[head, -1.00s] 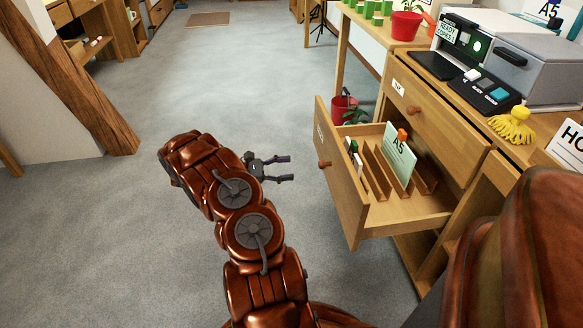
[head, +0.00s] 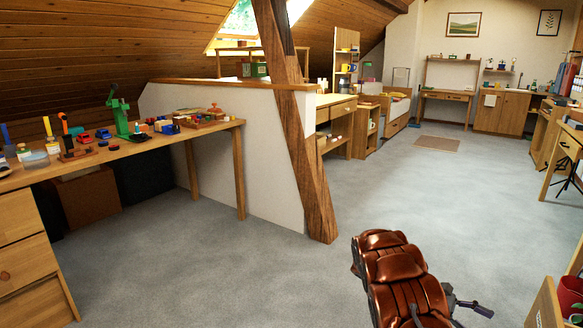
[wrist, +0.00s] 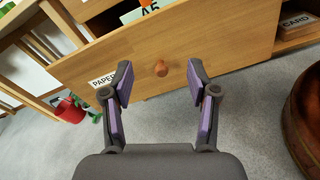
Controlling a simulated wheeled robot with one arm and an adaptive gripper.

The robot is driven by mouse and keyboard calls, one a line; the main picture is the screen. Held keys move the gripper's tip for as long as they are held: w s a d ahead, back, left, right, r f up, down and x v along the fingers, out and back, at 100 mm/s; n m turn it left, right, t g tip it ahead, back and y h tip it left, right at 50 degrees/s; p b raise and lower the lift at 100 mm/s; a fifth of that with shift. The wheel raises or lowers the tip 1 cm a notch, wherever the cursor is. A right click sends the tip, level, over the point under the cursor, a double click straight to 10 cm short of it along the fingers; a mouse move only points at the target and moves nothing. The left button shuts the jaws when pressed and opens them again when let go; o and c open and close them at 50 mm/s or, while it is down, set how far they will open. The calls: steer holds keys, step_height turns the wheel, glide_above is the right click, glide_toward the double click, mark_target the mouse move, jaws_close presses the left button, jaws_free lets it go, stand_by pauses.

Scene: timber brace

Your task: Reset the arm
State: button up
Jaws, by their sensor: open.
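My gripper (wrist: 160,105) is open and empty in the wrist view, its two purple-padded fingers apart. Past the fingertips is the front of a wooden drawer (wrist: 215,45) with a round knob (wrist: 161,68) and a label reading PAPER (wrist: 102,80). The knob shows between the fingers, and I see no contact with it. In the head view my bent copper arm is at the lower right, and part of my gripper (head: 478,307) shows beside it over the floor.
A slanted timber post (head: 303,150) stands by a low white wall (head: 225,140). A workbench (head: 130,155) with tools is at the left. Grey floor (head: 240,270) is clear in the middle. A red pot (wrist: 70,110) is beside the drawer.

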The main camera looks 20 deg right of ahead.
steer(key=s+a+r+m+t+y+p, duration=0.1)
steer(key=a+r+m+t+y+p, duration=0.15)
steer(key=a+r+p, duration=0.9)
steer(key=s+a+r+m+t+y+p, duration=0.1)
steer(key=a+r+t+p, duration=0.25)
steer(key=a+r, duration=0.9)
steer(key=s+a+r+t+y+p, duration=0.2)
steer(key=s+a+r+t+p, duration=0.1)
steer(key=a+r+p, duration=0.6)
steer(key=s+a+r+n+t+y+p, duration=0.1)
steer(key=s+a+r+t+y+p, duration=0.2)
steer(key=a+r+p, duration=0.6)
steer(key=s+a+r, duration=0.1)
steer(key=a+r, duration=0.1)
steer(key=a, duration=0.3)
steer(key=shift+s+a+r+t, duration=0.4)
